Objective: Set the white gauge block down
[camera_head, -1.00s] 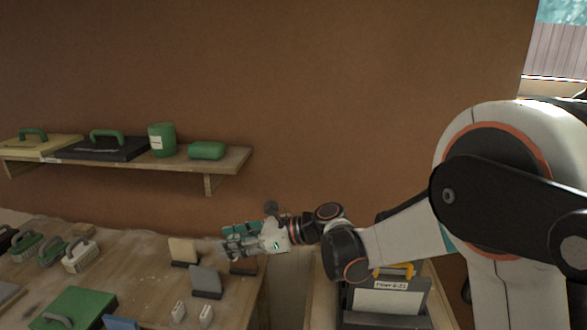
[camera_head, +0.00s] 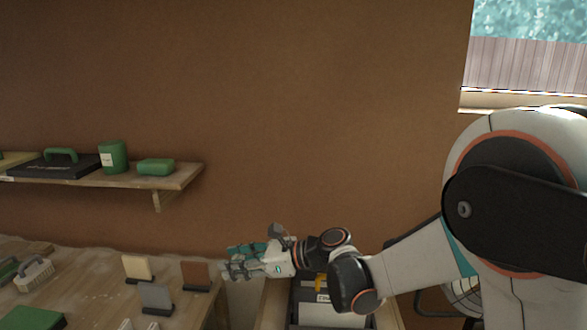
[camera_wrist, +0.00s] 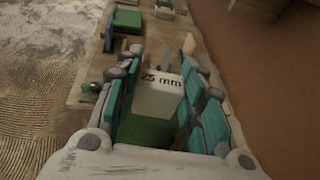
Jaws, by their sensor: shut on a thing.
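The white gauge block (camera_wrist: 158,95), marked "25 mm", sits between the teal-padded fingers of my gripper (camera_wrist: 160,88) in the wrist view. My gripper is shut on it. In the head view my gripper (camera_head: 232,264) is at the right end of the wooden workbench (camera_head: 75,290), just right of the brown upright sample. The block cannot be made out there; the fingers hide it. A green surface (camera_wrist: 145,130) shows just below the block in the wrist view; I cannot tell what it belongs to.
Beige (camera_head: 138,267), grey (camera_head: 156,298) and brown (camera_head: 195,275) upright samples stand on the workbench, close left of my gripper. A green box (camera_head: 32,318) and a brush (camera_head: 34,273) lie further left. A wall shelf (camera_head: 150,185) holds green items. A dark labelled case (camera_head: 318,305) stands below my arm.

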